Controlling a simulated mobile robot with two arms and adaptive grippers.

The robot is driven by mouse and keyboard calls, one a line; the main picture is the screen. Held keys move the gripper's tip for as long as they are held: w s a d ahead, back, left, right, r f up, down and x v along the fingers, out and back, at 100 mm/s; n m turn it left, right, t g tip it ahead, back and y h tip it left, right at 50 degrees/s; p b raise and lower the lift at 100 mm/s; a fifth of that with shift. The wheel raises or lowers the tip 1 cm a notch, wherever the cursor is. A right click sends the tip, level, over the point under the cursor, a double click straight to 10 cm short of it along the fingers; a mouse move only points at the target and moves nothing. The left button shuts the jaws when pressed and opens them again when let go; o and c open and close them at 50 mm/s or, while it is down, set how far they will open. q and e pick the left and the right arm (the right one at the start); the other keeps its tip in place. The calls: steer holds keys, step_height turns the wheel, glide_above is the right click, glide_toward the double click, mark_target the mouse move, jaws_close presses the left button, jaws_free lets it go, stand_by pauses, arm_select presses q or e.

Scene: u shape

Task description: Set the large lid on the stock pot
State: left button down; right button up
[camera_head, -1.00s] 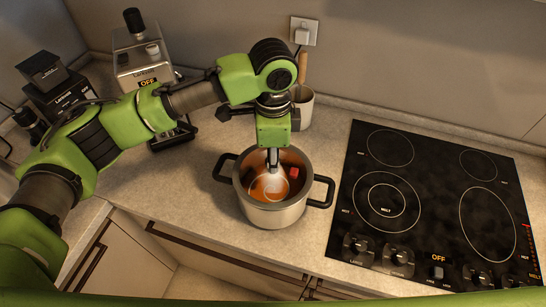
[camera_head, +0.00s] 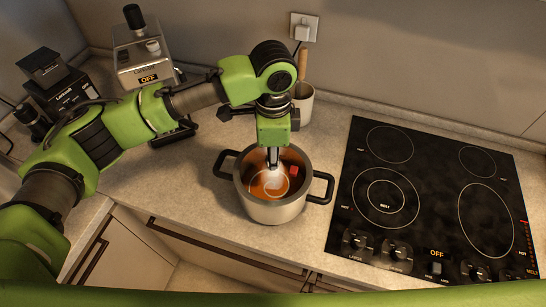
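The stock pot (camera_head: 272,211), grey metal with two black side handles, stands on the counter left of the cooktop. Orange contents with a red piece and dark pieces show in its opening. A pale, see-through round patch in the opening may be glass of the large lid or a reflection; I cannot make out the lid's edge. My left gripper (camera_head: 273,157) points straight down over the middle of the pot opening. Its fingers look close together, but their tips and anything between them are too small to tell. My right gripper is not in view.
A black cooktop (camera_head: 428,215) with a display reading OFF lies to the right. A coffee machine (camera_head: 146,62) and black boxes (camera_head: 64,92) stand at the back left. A cup (camera_head: 303,104) with a wooden-handled utensil stands behind the pot. Counter in front of the pot is clear.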

arm_select(q)
steer(key=shift+f, duration=0.1)
stand_by(0.3)
steer(key=c, duration=1.2)
jaws_free()
steer(key=shift+f, duration=0.1)
step_height(320, 180, up, 3)
steer(key=p, duration=0.3)
steer(key=shift+p, duration=0.35)
steer(key=shift+r+p, duration=0.85)
steer(key=shift+r, duration=1.7)
